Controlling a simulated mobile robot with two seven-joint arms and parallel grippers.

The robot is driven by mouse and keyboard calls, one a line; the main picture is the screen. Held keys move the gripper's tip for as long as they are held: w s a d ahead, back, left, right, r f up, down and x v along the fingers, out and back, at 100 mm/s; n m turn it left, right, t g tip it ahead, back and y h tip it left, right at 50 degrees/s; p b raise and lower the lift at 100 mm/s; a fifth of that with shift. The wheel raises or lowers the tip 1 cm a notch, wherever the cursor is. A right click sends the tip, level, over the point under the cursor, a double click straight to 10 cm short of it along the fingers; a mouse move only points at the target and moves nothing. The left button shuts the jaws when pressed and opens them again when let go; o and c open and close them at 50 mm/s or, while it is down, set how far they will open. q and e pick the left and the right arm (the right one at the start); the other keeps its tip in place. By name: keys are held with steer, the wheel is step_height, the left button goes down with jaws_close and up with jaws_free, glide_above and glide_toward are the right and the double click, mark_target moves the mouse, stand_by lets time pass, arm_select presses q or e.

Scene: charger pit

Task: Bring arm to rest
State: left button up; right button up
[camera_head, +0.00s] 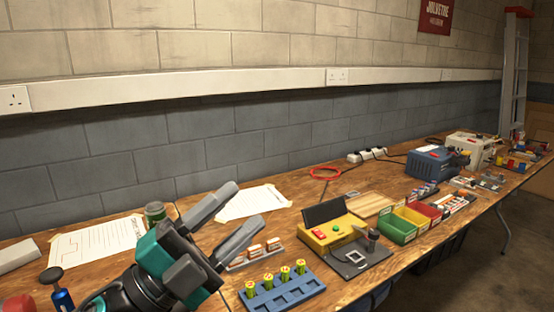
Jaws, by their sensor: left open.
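My left gripper (238,222) shows in the head view at the lower middle left. Its two grey fingers are spread apart with nothing between them, and they point up and to the right above the bench. Its teal and black wrist covers part of the bench at the front. My right gripper is not in view. A blue tray (285,296) with several yellow-green cells standing in it lies just right of the gripper. A row of small white and orange batteries (255,253) lies behind the tray, close to the lower finger.
A yellow device (330,233) with red and green buttons stands right of the tray. Green, yellow and red bins (398,230) lie beyond it. Paper sheets (97,242) and a green tin (155,211) are at left. A blue-handled tool (62,298) stands at front left. The air above the bench is clear.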

arm_select(q)
steer(key=w+a+f+n+t+y, duration=0.1)
steer(key=a+f+n+t+y, duration=0.1)
steer(key=a+f+n+y, duration=0.7)
steer(key=w+a+f+n+t+y, duration=0.1)
steer(key=a+f+n+t+y, duration=0.1)
steer(key=a+f+n+y, duration=0.7)
steer(key=s+d+f+n+g+y, duration=0.1)
steer(key=s+f+n+g, duration=0.2)
steer(key=s+f+g, duration=0.6)
steer(key=s+d+f+n+g+y, duration=0.15)
steer(key=s+f+n+g, duration=0.35)
steer(key=s, duration=0.6)
steer(key=w+d+f+m+t+h+p, duration=0.2)
steer(key=w+d+f+t+p, duration=0.1)
steer(key=w+f+t, duration=0.3)
steer(key=shift+w+d+t+p, duration=0.2)
steer(key=shift+w+t+p, duration=0.55)
steer(key=shift+t, duration=0.15)
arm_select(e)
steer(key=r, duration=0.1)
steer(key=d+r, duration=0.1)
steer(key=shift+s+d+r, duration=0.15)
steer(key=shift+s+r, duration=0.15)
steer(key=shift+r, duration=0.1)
arm_select(q)
steer(key=shift+h, duration=0.25)
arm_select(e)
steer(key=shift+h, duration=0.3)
